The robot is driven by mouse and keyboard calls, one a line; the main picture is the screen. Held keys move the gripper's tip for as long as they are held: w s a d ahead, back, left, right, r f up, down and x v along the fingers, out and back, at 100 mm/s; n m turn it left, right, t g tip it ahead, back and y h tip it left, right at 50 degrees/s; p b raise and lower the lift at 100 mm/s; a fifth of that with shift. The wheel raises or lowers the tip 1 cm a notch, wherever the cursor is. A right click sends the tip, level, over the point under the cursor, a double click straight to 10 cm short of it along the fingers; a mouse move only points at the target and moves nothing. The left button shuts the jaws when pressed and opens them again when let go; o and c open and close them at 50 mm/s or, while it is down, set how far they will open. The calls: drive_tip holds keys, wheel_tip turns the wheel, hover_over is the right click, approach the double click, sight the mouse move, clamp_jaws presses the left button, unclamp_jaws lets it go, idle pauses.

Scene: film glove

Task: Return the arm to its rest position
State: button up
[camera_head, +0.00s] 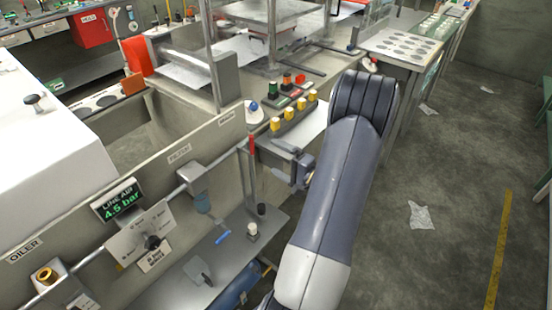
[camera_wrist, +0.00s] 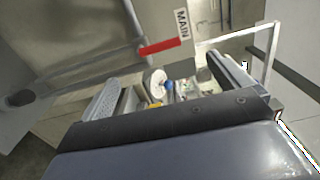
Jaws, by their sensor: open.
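My arm reaches up from the bottom of the head view and bends over at its elbow. My gripper (camera_head: 290,178) shows partly past the arm's left side, beside the panel with the red lever (camera_head: 251,143). In the wrist view my gripper (camera_wrist: 166,85) has its two fingers wide apart, with nothing held between them. The red lever (camera_wrist: 160,46) also shows there beyond the fingers, next to a MAIN label (camera_wrist: 181,22). It appears apart from the gripper. Much of the wrist is hidden behind the arm in the head view.
The air panel with a line gauge (camera_head: 118,199) and an oiler (camera_head: 45,275) stands at the left. A button box (camera_head: 295,113) and a small shelf (camera_head: 228,245) lie close to the gripper. Open floor (camera_head: 450,170) with scraps of film (camera_head: 421,215) is at the right.

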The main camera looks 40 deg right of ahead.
sight(253, 146)
drive_tip(key=w, duration=0.3)
drive_tip(key=w+a+p, duration=0.1)
drive_tip(key=w, duration=0.2)
drive_tip(key=w+p, duration=0.1)
drive_tip(key=w, duration=0.3)
drive_tip(key=shift+a, duration=0.25)
drive_tip(key=shift+w, duration=0.45)
drive_tip(key=shift+s, duration=0.15)
